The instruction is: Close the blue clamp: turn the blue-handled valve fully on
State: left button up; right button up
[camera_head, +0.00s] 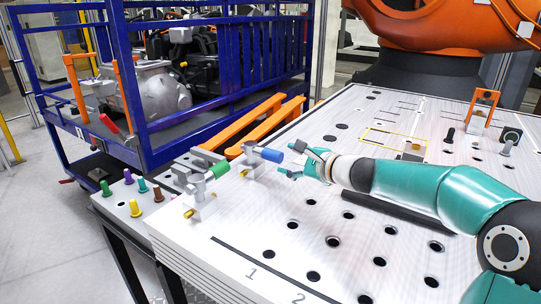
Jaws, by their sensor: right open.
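The blue-handled valve (253,160) stands near the left edge of the white perforated table. Its blue handle (271,155) points right, toward my right gripper. My right gripper (291,160) is open just right of the blue handle, with its teal fingers spread one above the other. I cannot tell whether a finger touches the handle. No object shows between the fingers. Which part the blue clamp is cannot be told for sure. My left gripper is not in view.
A green-handled valve (203,195) stands in front and to the left. Coloured knobs (131,176) sit on a side plate. Orange bars (262,125) lie behind, beside a blue cart (225,85). A dark bar (399,212) lies below my arm.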

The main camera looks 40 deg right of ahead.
aim_at(271, 156)
jog(key=p+x, duration=0.1)
jog(key=x, duration=0.7)
jog(key=shift+w+a, duration=0.1)
jog(key=shift+w, duration=0.1)
grip_shut()
